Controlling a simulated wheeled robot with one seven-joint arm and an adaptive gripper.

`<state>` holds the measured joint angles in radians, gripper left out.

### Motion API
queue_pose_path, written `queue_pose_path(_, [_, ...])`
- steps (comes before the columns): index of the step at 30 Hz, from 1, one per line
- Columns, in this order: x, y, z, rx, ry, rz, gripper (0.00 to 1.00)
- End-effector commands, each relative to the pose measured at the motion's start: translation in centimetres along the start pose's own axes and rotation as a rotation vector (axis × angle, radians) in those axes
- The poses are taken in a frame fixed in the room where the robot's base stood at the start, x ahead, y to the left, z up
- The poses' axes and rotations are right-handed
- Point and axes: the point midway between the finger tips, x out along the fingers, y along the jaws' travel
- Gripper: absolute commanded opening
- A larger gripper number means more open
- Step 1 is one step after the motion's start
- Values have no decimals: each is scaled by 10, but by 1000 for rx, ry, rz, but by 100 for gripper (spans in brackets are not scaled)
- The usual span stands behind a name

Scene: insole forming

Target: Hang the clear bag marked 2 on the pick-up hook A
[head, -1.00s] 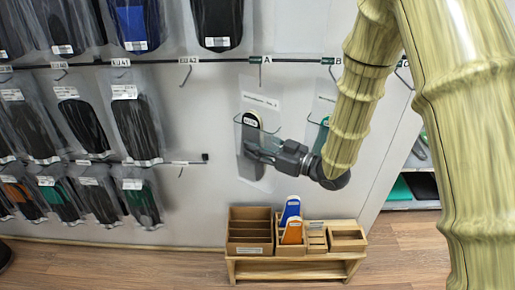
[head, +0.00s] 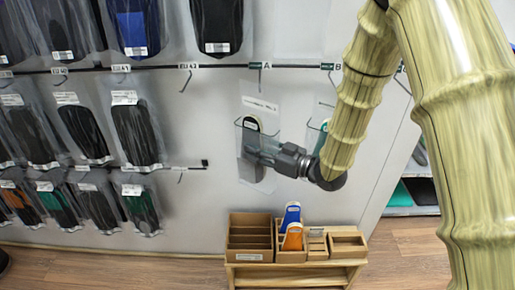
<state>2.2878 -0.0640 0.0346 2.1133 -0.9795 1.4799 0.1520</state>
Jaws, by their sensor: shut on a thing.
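Hook A (head: 261,79) is on the upper rail, under a dark label with the letter A, and nothing is seen hanging on it. My gripper (head: 250,155) is in front of the wall, well below hook A. It is shut on a clear bag (head: 252,173) with a dark insole shape in it. The bag is upright and partly hidden by the fingers. I cannot read a 2 on the bag, nor tell if the bag touches the pocket.
Bagged insoles (head: 135,130) hang at left. A wooden bench (head: 295,274) with boxes stands below.

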Motion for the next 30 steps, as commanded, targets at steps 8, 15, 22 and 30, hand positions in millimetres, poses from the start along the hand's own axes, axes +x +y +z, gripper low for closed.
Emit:
queue_pose_path(8, [0,0,0,0,0,0,14])
queue_pose_path(15, [0,0,0,0,0,0,55])
queue_pose_path(22, [0,0,0,0,0,0,62])
queue_pose_path(30, [-8,0,0,1,0,1,62])
